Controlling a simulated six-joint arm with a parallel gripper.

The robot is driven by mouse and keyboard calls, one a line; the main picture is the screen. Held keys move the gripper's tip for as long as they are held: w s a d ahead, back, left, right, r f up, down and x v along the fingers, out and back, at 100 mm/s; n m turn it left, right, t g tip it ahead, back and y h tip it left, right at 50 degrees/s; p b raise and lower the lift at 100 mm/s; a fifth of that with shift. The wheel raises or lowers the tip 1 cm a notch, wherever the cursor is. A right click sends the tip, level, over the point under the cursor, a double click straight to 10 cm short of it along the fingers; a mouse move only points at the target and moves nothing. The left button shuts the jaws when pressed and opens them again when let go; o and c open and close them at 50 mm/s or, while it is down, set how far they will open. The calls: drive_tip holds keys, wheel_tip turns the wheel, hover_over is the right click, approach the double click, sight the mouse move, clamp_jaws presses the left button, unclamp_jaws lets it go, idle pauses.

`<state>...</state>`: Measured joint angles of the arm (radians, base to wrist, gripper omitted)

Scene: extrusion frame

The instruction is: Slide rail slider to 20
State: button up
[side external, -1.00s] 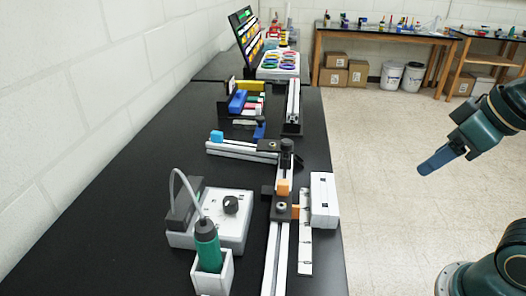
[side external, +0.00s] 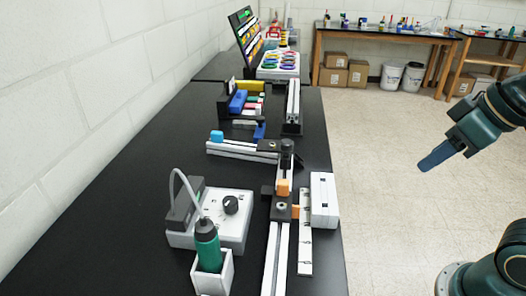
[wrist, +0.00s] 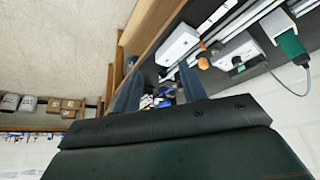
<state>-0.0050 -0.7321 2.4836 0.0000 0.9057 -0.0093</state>
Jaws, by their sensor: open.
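The rail (side external: 276,258) is a pale extrusion running along the right side of the black table. The slider (side external: 281,207) is a dark block with an orange knob (side external: 283,188), seated on the rail beside a white ruled strip (side external: 305,245). The strip's numbers are too small to read. In the wrist view the orange knob (wrist: 203,63) shows at upper right. My gripper (side external: 427,166) has blue fingers and hangs over the floor, right of the table and well apart from the slider. In the wrist view its fingers (wrist: 158,88) are spread with nothing held between them.
A white box (side external: 324,200) stands just right of the ruled strip. A grey control box (side external: 235,205) and a green-handled tool in a white holder (side external: 212,277) stand left of the rail. A cross rail (side external: 240,151) lies behind. The space between gripper and table is free.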

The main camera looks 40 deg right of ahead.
drive_tip(key=w+a+r+n+g, duration=0.1)
drive_tip(key=w+a+r+n, duration=0.1)
drive_tip(key=w, duration=0.4)
drive_tip(key=n+g, duration=0.5)
drive_tip(key=n, duration=0.2)
hover_over(283, 181)
wheel_tip(283, 181, down, 4)
drive_tip(key=shift+f, duration=0.1)
drive_tip(key=shift+f, duration=0.1)
wheel_tip(283, 181, down, 14)
drive_tip(key=shift+r, duration=0.2)
clamp_jaws()
